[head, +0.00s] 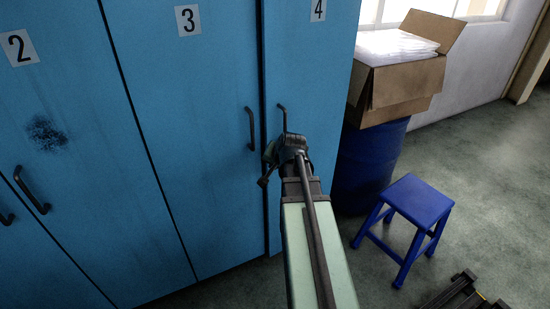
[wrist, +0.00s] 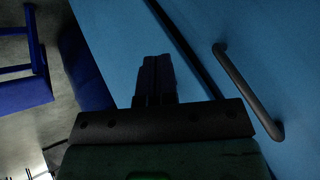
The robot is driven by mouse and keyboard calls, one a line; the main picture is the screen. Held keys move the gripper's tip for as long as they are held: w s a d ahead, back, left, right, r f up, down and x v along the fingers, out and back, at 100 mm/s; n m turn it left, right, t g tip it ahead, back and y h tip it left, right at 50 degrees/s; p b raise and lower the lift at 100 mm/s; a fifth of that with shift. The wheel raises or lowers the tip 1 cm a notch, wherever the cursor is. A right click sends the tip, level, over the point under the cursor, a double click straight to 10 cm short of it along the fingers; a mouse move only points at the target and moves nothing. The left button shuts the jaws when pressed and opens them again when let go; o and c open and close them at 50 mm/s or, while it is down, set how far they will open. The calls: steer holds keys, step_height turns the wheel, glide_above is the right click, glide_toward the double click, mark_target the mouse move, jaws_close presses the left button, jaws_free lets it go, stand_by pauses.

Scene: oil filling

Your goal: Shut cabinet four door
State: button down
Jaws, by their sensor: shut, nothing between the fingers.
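The cabinet four door (head: 312,75) is the blue panel labelled 4 at the right end of the cabinet row in the head view. It looks shut or nearly shut, with a dark seam between it and door three (head: 200,100). Its dark handle (head: 283,112) shows just above my wrist. My gripper (wrist: 155,65) is shut and empty, its fingers close in front of the blue panel in the wrist view. A dark bar handle (wrist: 248,92) is to its right, across the seam. In the head view my wrist hides the fingertips; contact with the door cannot be told.
Door two (head: 50,110) is at the left. Right of the cabinets, a blue barrel (head: 368,165) carries an open cardboard box (head: 405,85). A blue stool (head: 417,200) stands on the floor, with a dark object (head: 465,293) below it. Floor between is clear.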

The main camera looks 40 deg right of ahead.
steer(key=s+d+f+m+t+b, duration=0.6)
steer(key=d+f+m+b, duration=0.55)
steer(key=b, duration=0.75)
step_height(320, 180, up, 7)
steer(key=m+t+p, duration=0.1)
steer(key=m+t, duration=0.4)
steer(key=m, duration=1)
steer(key=w, duration=1.4)
steer(key=shift+d+h, duration=0.3)
steer(key=shift+d, duration=0.05)
steer(key=shift+r+n, duration=0.1)
steer(key=shift+n, duration=0.15)
steer(key=w, duration=0.3)
steer(key=shift+w+d+r, duration=0.15)
steer(key=shift+w+d, duration=0.15)
